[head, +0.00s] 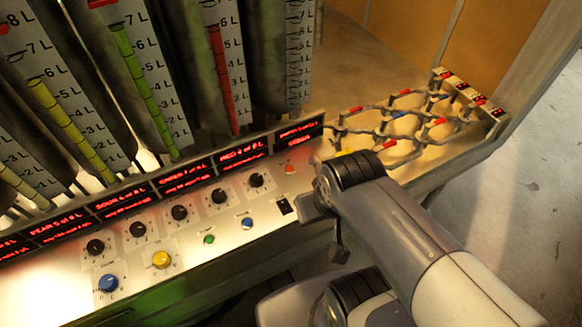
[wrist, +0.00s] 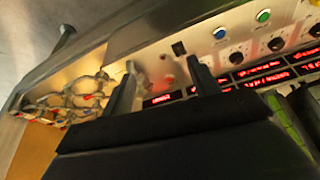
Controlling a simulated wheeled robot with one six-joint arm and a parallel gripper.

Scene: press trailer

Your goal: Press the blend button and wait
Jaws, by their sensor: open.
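The control panel (head: 235,262) carries several buttons and knobs; I cannot read which is the blend button. A small red button (head: 290,169) sits at its upper right, with a black switch (head: 284,206) below it. In the wrist view, my gripper (wrist: 161,62) is open and empty. The red button (wrist: 168,80) appears between its fingers. Contact cannot be seen.
Red-lit displays (head: 180,182) run along the panel's top, under tall graduated tubes (head: 150,85) with coloured levels. A metal ring frame with red and blue marks (head: 400,118) stands right of the panel. Grey floor (head: 520,200) is open at the right.

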